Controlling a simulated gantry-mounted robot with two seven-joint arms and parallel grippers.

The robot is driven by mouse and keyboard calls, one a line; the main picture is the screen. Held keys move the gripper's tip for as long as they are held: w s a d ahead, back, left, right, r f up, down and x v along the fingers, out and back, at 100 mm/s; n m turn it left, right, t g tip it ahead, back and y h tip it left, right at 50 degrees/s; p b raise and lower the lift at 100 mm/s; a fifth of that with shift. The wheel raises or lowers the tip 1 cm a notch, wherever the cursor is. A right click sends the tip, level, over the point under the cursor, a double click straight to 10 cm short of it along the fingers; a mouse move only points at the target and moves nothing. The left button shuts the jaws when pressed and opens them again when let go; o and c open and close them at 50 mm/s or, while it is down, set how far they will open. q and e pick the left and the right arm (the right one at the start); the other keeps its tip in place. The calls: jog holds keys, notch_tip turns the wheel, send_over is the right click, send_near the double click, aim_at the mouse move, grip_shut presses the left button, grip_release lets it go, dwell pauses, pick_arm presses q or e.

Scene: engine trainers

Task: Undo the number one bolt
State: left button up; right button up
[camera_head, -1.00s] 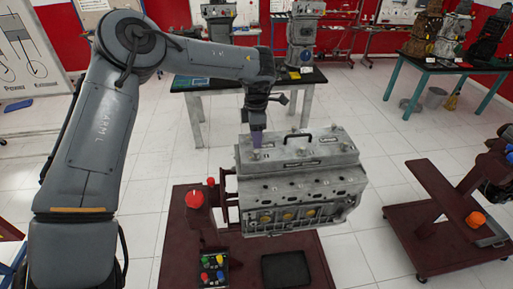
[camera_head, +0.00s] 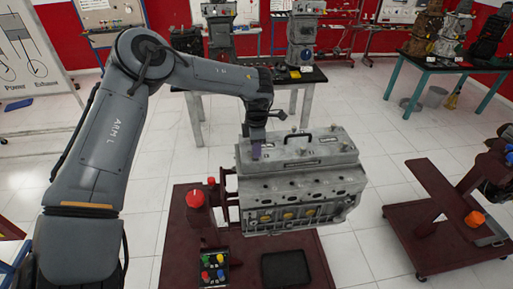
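The grey engine block (camera_head: 296,188) sits on a dark red stand, with a cover (camera_head: 300,146) and a black handle on top. My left arm reaches in from the left, and its gripper (camera_head: 256,151) points down at the left end of the cover. The gripper's tip is at or just above the cover; I cannot tell whether it touches. Its fingers are too small to show whether they are open or shut. The bolt beneath it is hidden or too small to make out. My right gripper is not in view.
The stand (camera_head: 178,235) carries a red emergency button (camera_head: 196,198), a box of coloured buttons (camera_head: 213,267) and a black tray (camera_head: 283,267). Another red stand (camera_head: 425,240) with an orange part (camera_head: 475,218) is at right. A black-topped table (camera_head: 300,77) stands behind the engine.

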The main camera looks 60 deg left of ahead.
pick_arm(q)
grip_shut()
